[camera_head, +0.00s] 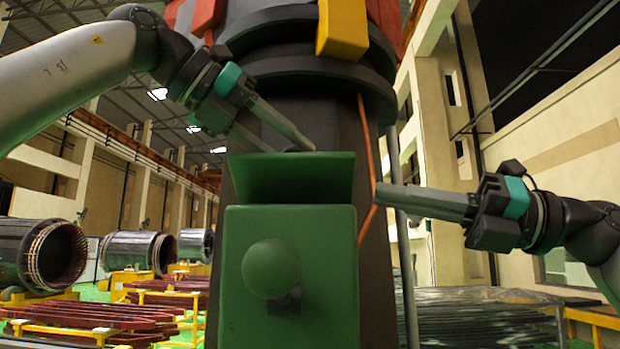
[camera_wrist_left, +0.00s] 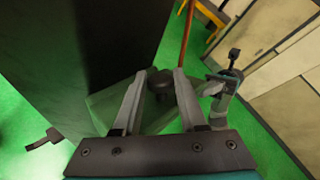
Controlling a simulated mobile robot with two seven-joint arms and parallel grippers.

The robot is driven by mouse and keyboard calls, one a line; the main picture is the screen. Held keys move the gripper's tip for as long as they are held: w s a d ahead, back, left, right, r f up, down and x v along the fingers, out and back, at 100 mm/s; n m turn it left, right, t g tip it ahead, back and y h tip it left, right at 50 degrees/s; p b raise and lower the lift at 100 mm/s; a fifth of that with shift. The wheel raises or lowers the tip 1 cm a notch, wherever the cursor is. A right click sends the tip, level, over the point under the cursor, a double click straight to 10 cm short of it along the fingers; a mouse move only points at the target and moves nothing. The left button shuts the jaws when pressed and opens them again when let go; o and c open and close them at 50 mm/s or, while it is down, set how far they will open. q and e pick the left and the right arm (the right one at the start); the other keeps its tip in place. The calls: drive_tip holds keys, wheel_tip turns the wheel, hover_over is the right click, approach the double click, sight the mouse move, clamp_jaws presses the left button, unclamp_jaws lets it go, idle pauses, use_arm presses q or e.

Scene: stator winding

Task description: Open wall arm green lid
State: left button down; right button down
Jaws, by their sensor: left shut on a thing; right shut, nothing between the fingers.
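A green box (camera_head: 285,300) with a round green knob (camera_head: 271,268) on its front is in the middle of the head view, against a dark column. A green lid (camera_head: 295,178) stands tilted at the box's top edge. My left gripper (camera_head: 303,147) reaches in from the upper left to just above and behind the lid's upper edge. In the left wrist view its fingers (camera_wrist_left: 164,72) are closed around a dark knob (camera_wrist_left: 161,86) over the green panel (camera_wrist_left: 105,108). My right gripper (camera_head: 378,193) is shut and empty, right of the lid and apart from it.
The dark column (camera_head: 245,170) rises behind the box. A thin orange cable (camera_head: 370,150) runs down it near my right fingertips. A yellow block (camera_head: 342,28) and red parts hang above. Large cylinders (camera_head: 45,252) and racks stand at the left.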

sight(310, 205)
drive_tip(key=shift+n, duration=0.4)
drive_tip(key=x, duration=0.7)
drive_tip(key=s+x, duration=0.1)
drive_tip(key=x, duration=0.2)
drive_tip(key=shift+a, duration=0.3)
drive_tip(key=shift+r, duration=0.1)
